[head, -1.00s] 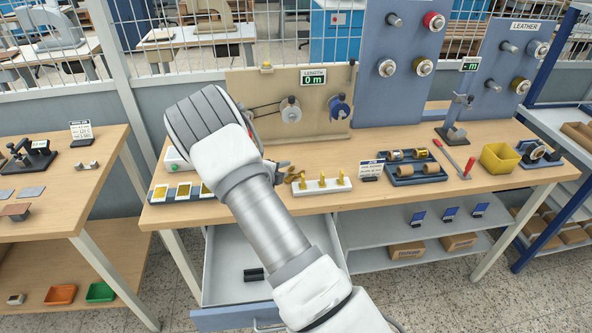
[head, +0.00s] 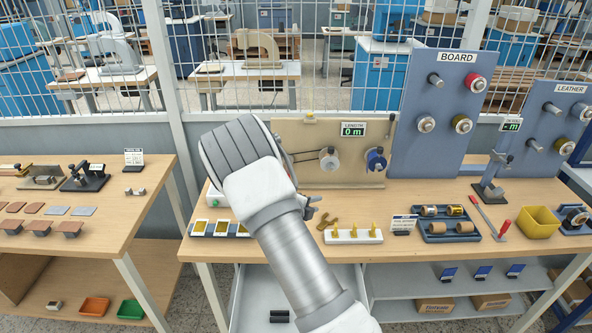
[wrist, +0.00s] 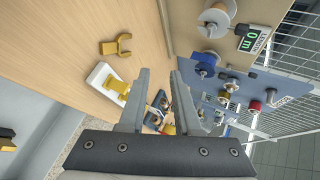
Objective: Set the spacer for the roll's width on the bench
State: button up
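A loose yellow fork-shaped spacer (head: 327,221) lies flat on the bench (head: 480,243). It shows at the upper left in the wrist view (wrist: 117,45). The winding panel (head: 290,135) carries a pale roll or disc (head: 330,160) and a blue one (head: 376,160). My gripper (wrist: 160,76) is open and empty above the bench, its fingers apart. In the head view my arm hides most of it.
A blue tray of rolls (head: 447,238), a red-handled lever (head: 490,217) and a yellow bin (head: 540,221) stand to the right. Framed gold samples (head: 221,229) lie at the left. An open drawer (head: 250,300) below holds dark pieces (head: 282,316). A side table (head: 140,215) stands left.

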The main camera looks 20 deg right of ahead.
jog(key=s+d+r+m+g+y+b, duration=0.15)
jog(key=s+r+m+g, duration=0.25)
jog(key=s+r+m, duration=1.65)
jog(key=s+a+r+m+t+y+b, duration=0.1)
jog(key=s+a+m+y, duration=0.3)
jog(key=m, duration=0.7)
jog(key=s+a+r+m+t+y+b, duration=0.1)
jog(key=s+a+m+y, duration=0.3)
jog(key=s+a+m, duration=0.5)
jog(key=s+m, duration=0.3)
jog(key=shift+s+a+r+b, duration=0.15)
jog(key=shift+s+r+b, duration=0.1)
jog(key=shift+r+b, duration=0.15)
